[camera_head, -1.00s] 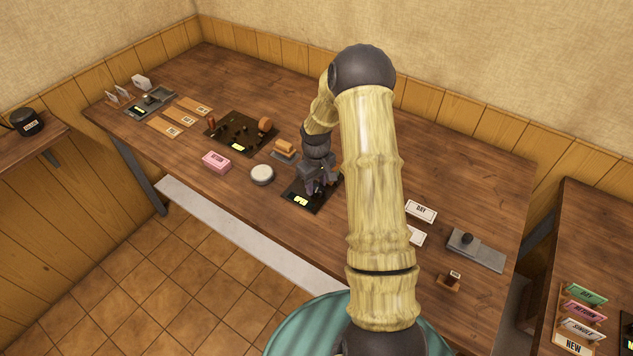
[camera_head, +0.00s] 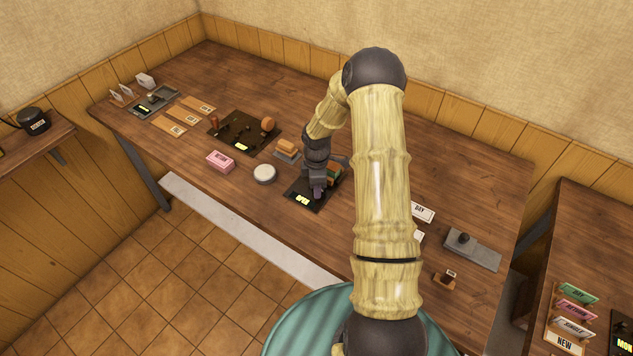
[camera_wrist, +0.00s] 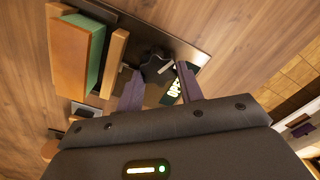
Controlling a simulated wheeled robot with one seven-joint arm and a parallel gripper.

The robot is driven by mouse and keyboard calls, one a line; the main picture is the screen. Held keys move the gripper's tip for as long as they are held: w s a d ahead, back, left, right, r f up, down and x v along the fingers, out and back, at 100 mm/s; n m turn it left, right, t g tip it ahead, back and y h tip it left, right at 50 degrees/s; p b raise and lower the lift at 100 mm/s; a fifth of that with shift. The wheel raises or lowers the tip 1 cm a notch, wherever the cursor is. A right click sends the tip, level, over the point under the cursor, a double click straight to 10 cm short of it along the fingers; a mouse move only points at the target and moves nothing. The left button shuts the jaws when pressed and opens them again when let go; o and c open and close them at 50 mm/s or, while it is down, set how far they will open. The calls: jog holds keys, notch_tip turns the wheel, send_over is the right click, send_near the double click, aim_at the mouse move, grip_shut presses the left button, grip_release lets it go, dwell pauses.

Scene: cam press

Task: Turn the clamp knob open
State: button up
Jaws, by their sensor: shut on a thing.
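My gripper (camera_head: 318,190) points down at the dark plate (camera_head: 296,189) with a glowing display, near the middle of the bench. In the wrist view my gripper (camera_wrist: 160,88) has its two purple-grey fingers on either side of the dark lobed clamp knob (camera_wrist: 154,66), shut on it. The knob is hidden behind my gripper in the head view. Beside the knob stands the clamp, an orange-brown block (camera_wrist: 72,55) with a green layer and a second brown plate (camera_wrist: 115,62). In the head view a bit of this brown and green block (camera_head: 334,172) shows behind my gripper.
A round pale tin (camera_head: 265,174), a pink box (camera_head: 220,161) and a small stand with a tan block (camera_head: 287,149) lie left of the plate. A dark board (camera_head: 245,130) with small parts is farther left.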

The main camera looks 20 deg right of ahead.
jog(key=n+p, duration=0.1)
jog(key=n, duration=0.2)
jog(key=shift+r+n, duration=0.15)
jog(key=shift+n, duration=0.15)
dwell(0.4)
jog(key=o, duration=1)
notch_tip(320, 180, up, 17)
jog(key=b, duration=0.1)
jog(key=shift+s+r, duration=0.1)
